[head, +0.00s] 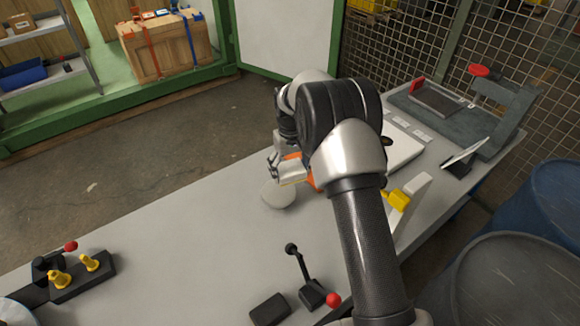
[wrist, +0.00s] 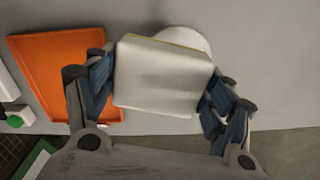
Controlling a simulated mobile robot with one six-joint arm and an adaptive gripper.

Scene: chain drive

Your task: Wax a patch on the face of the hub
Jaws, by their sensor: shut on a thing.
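My gripper (wrist: 160,85) is shut on a pale, white-topped block (wrist: 162,78) with a thin yellowish edge, one finger on each side of it. In the head view my gripper (head: 277,166) is low over the table, and my arm hides part of it. A round pale disc (head: 278,196) lies on the table just in front of it; the disc also shows partly behind the block in the wrist view (wrist: 188,38). I cannot tell whether the block touches it. A grey round part (head: 14,312) shows at the lower left edge; whether it is the hub is unclear.
An orange tray (wrist: 62,75) lies left of my gripper in the wrist view. A black fixture with yellow pegs (head: 82,272) stands at the left, and a black lever (head: 300,268) near the front. Blue barrels (head: 520,280) stand at the right. The table's middle left (head: 180,225) is clear.

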